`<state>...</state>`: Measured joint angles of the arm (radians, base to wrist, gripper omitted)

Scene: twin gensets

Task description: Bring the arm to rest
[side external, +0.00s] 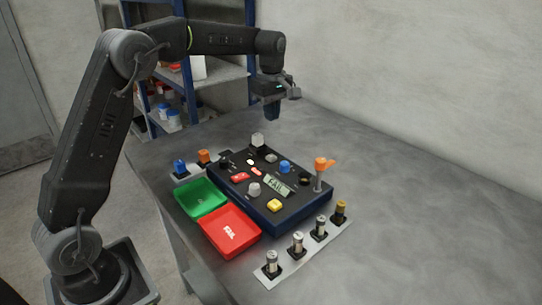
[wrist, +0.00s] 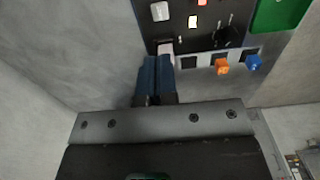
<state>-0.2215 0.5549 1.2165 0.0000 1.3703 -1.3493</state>
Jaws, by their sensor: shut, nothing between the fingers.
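My gripper (side external: 271,112) hangs above the far side of the table in the side external view, pointing down, clear of everything below it. In the wrist view its two dark blue fingers (wrist: 156,78) lie together with nothing between them. The control panel (side external: 318,203) is a dark blue box on the table, with knobs, buttons and a small display (side external: 278,185). In the wrist view, part of the panel (wrist: 178,20) shows beyond the fingertips.
A green tray (side external: 200,198) and a red tray (side external: 229,233) lie left of the panel. A strip (side external: 310,249) with several metal-topped parts lies in front. An orange lever (side external: 323,164) stands at the panel's right. Shelves (side external: 215,78) stand behind. The table's right side is bare.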

